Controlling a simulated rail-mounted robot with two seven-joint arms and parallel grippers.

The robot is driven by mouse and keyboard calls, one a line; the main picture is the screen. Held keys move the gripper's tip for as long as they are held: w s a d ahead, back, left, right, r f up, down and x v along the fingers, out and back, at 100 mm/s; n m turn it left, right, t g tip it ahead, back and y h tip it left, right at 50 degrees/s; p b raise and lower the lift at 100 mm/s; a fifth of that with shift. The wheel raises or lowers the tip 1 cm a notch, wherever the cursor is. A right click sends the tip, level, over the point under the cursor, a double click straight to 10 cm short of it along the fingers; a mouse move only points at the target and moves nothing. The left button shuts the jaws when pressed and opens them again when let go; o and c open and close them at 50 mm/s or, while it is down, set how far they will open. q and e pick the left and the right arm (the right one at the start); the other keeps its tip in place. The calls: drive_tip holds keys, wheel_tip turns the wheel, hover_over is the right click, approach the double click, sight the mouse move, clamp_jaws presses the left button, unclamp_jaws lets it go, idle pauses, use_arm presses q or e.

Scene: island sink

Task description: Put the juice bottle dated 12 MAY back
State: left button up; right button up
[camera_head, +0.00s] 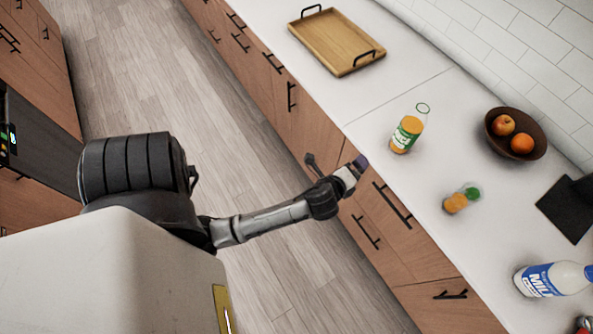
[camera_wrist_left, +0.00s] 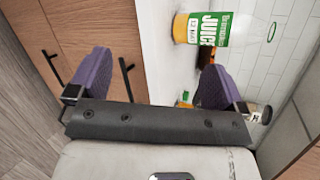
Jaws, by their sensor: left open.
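A juice bottle (camera_head: 405,134), clear with orange juice and a green and white label, stands on the white counter. My left gripper (camera_head: 357,166) is at the counter's front edge, to the left of and nearer than the bottle. In the left wrist view its purple fingers (camera_wrist_left: 155,72) are wide apart with nothing between them. My right gripper is not in view.
A wooden tray (camera_head: 337,41) lies at the counter's far end. A brown fruit bowl (camera_head: 516,134), a small orange item with a green end (camera_head: 461,200), a dark slab (camera_head: 570,208) and a milk bottle (camera_head: 553,279) are to the right. Drawer handles (camera_head: 392,205) stick out below the counter.

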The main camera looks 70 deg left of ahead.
use_arm(q)
drive_tip(key=s+d+n+g+h, duration=0.3)
drive_tip(key=s+d+n, duration=0.3)
drive_tip(key=s, duration=0.4)
drive_tip(key=s+d+f+n+g+h, duration=0.1)
drive_tip(key=s+d+n+g+h, duration=0.3)
drive_tip(key=s+n, duration=0.3)
drive_tip(key=s+d, duration=0.1)
drive_tip(key=s, duration=0.2)
drive_tip(key=shift+d+n+h, duration=0.4)
